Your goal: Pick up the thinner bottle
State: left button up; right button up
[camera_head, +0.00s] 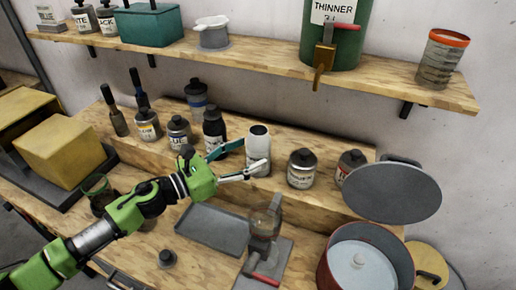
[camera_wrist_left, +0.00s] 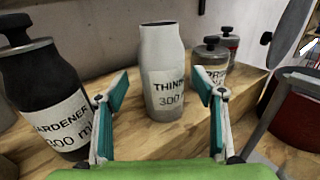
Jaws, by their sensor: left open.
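The thinner bottle (camera_head: 258,146) is white on top and grey below, with a dark top. It stands upright on the raised wooden step of the bench. In the left wrist view the bottle (camera_wrist_left: 162,75) shows its label "THINN… 300" between and beyond the fingers. My left gripper (camera_head: 241,161) is open, its fingers pointing at the bottle from the left. In the left wrist view the open gripper (camera_wrist_left: 164,95) has one finger on each side of the bottle, and I cannot tell whether they touch it. My right gripper is not in view.
The black hardener bottle (camera_wrist_left: 45,95) stands close left of the left finger. Small jars (camera_head: 302,168) stand to the right. A grey tray (camera_head: 213,228), a glass-jar stand (camera_head: 264,225) and a red pot (camera_head: 368,258) lie in front. A shelf (camera_head: 270,62) with a green thinner canister (camera_head: 335,35) hangs above.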

aim_at(248, 153)
pick_arm(q)
jog(key=p+x, duration=0.1)
jog(key=x, duration=0.2)
jog(key=shift+d, duration=0.35)
jog(key=shift+a, duration=0.1)
jog(key=c, duration=1.6)
jog(key=shift+r, duration=0.15)
